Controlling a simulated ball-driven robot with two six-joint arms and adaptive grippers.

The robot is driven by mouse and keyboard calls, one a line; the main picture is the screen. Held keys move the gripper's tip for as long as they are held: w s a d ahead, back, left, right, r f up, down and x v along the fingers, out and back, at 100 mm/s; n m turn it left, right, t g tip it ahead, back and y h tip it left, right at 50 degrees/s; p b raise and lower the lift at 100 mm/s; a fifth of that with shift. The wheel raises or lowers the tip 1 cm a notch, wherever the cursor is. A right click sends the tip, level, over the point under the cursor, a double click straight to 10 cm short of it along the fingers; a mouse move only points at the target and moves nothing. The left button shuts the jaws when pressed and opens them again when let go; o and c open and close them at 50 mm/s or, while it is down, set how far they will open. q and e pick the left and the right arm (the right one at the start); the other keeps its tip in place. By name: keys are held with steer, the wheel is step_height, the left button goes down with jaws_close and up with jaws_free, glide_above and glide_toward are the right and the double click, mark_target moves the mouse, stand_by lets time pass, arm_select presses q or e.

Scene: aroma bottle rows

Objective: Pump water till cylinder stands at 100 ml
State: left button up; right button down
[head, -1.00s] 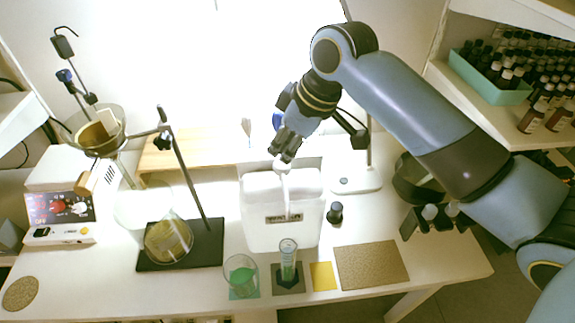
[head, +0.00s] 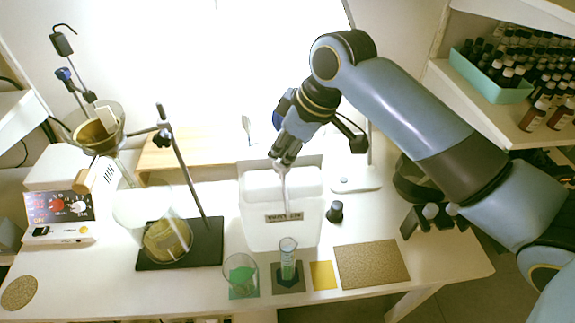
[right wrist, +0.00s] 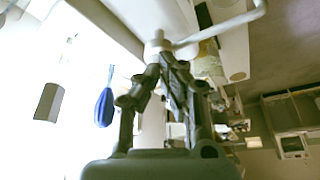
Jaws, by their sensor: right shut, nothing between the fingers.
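A white water container (head: 255,230) with a label on its front stands at the middle of the table, with a pump spout (head: 285,195) on top. My right gripper (head: 281,160) is shut, with its fingertips on the pump head. In the right wrist view the closed fingertips (right wrist: 170,60) touch the white pump head (right wrist: 157,45), and its bent spout (right wrist: 225,28) reaches right. A clear measuring cylinder (head: 288,258) with green-tinted liquid stands in front of the container, below the spout. Its scale is too small to read. My left gripper is out of view.
A beaker (head: 240,272) of green liquid stands left of the cylinder. A yellow square (head: 322,275) and a brown mat (head: 370,264) lie right of it. A small dark-capped bottle (head: 335,212) stands beside the container. A ring stand with glassware (head: 165,240) is at the left.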

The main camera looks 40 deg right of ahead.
steer(key=shift+f+b, duration=0.3)
steer(key=shift+f, duration=0.6)
steer(key=shift+r+p, duration=0.75)
steer(key=shift+r, duration=0.85)
step_height(320, 180, up, 6)
stand_by(0.5)
